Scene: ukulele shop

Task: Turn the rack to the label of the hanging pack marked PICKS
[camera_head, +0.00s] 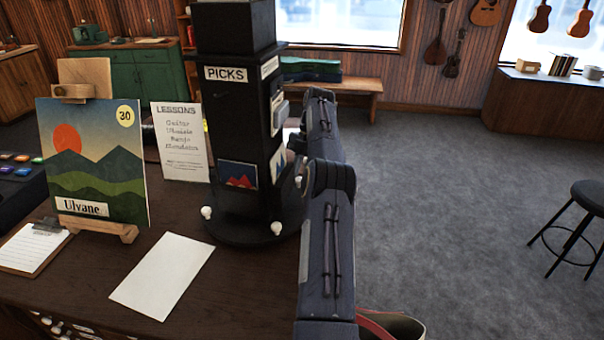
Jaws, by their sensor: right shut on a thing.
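The rack (234,120) is a tall black four-sided column on a round base, standing on the dark wooden counter. A white PICKS label (226,73) is near the top of the face turned mostly toward me. A pack (238,175) with red peaks on blue hangs low on that face. The right-hand face shows a label and packs at a slant. White knobs (276,228) stick out at the base. My right gripper (293,157) is at the rack's right side, shut on part of it; my arm mostly hides the fingers and the grip. My left gripper is out of view.
A mountain picture (95,160) on a wooden easel and a LESSONS sign (180,142) stand left of the rack. A blank white sheet (163,274) and a clipboard (33,247) lie in front. A black stool (588,200) stands on open grey floor at right.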

